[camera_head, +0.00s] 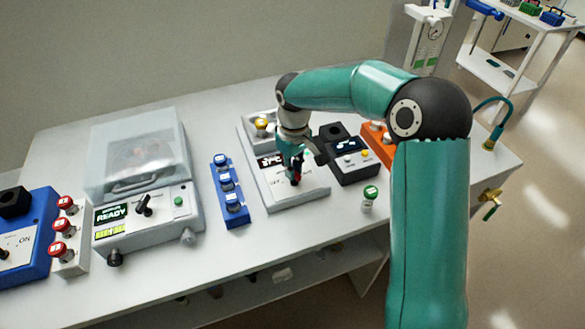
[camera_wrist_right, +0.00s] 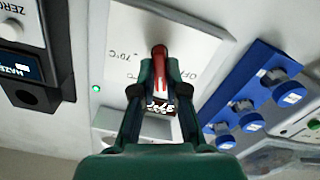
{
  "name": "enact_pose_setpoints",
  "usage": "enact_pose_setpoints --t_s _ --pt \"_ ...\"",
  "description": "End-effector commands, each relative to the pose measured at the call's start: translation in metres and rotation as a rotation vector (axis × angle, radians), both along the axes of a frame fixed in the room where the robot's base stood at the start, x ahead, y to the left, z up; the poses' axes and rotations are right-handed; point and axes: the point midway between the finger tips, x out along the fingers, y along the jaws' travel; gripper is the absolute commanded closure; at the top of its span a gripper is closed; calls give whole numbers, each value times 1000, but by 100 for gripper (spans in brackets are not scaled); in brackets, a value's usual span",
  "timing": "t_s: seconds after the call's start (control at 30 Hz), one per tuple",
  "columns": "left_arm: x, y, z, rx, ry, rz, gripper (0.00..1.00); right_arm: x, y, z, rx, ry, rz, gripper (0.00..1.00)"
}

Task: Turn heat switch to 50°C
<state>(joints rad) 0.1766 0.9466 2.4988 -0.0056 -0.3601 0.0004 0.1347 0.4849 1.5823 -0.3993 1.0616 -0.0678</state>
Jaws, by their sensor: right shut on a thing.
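The heat switch, a red lever (camera_head: 295,182), sits on the white heating unit (camera_head: 309,191) in the middle of the bench. It shows closer in the wrist view as a red lever (camera_wrist_right: 159,60) on a white panel (camera_wrist_right: 125,36) marked 70°C and OFF. My right gripper (camera_head: 293,170) reaches down over the unit, and its fingers (camera_wrist_right: 160,82) are shut on the lever. The fingers hide part of the lever and its base. A small display on the unit is partly covered by my arm. I cannot read the exact setting. My left gripper is out of view.
A blue rack (camera_head: 228,200) with several capped vials stands left of the unit, beside a centrifuge (camera_head: 140,215) with a clear lid. A dark device (camera_head: 352,172) and an orange rack (camera_head: 377,146) stand close on the right. A green-capped vial (camera_head: 368,205) stands near the front edge.

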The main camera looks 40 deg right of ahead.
Motion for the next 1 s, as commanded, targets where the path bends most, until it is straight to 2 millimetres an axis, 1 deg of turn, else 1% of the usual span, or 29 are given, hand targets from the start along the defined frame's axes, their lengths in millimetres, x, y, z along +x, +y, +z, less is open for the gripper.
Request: enact_pose_setpoints --t_s 0.27,0.7,1.0 --pt "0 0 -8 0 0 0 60 0 -1 -1 -1 -2 -137 100" --pt "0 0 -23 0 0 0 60 1 -1 0 -1 -4 -500 100" --pt "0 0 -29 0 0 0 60 1 -1 1 0 -4 -684 100"
